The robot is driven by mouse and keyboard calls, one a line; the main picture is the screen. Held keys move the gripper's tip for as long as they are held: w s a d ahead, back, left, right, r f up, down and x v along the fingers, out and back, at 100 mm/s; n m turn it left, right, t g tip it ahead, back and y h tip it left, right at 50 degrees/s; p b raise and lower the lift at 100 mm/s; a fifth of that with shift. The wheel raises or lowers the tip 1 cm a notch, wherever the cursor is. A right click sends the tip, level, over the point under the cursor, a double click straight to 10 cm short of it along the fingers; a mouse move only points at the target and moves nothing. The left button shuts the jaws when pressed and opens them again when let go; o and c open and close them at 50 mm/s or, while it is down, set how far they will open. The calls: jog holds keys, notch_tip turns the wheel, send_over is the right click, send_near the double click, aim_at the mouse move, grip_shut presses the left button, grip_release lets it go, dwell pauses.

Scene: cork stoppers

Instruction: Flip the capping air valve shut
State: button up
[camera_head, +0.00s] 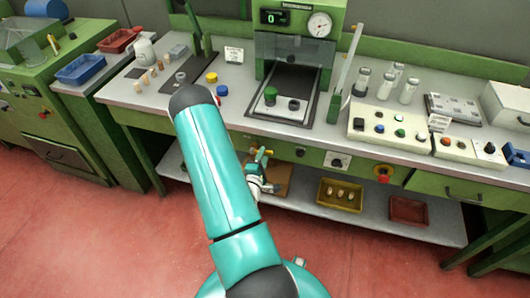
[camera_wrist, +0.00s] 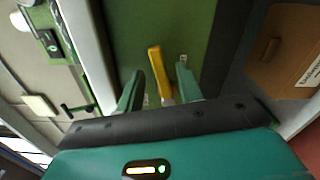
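The yellow lever of the air valve (camera_wrist: 155,60) shows in the wrist view against a green panel. It stands between the two fingers of my gripper (camera_wrist: 160,84) as seen from the wrist, with a gap on each side. My gripper is open, and I cannot tell how deep the lever sits between the fingers. In the head view the yellow lever (camera_head: 259,155) is a small patch under the bench front, beside my gripper (camera_head: 264,160). My arm hides much of the valve area there.
A cardboard box (camera_wrist: 286,45) is close on the right in the wrist view. In the head view, a yellow tray (camera_head: 325,205) with corks and a red tray (camera_head: 408,212) sit on the lower shelf. The bench edge overhangs my gripper. Red floor in front is clear.

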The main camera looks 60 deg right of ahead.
aim_at(268, 148)
jog(key=shift+w+d, duration=0.15)
jog(key=shift+d, duration=0.6)
jog(key=shift+w+d, duration=0.1)
jog(key=shift+d, duration=0.6)
grip_shut()
jog(key=shift+f, duration=0.1)
jog(key=shift+s+f+m, duration=0.1)
jog(key=shift+f+m, duration=0.2)
jog(key=shift+m, duration=0.4)
jog(key=shift+f+m, duration=0.3)
jog(key=shift+m, duration=0.4)
grip_release()
jog(key=shift+a, duration=0.1)
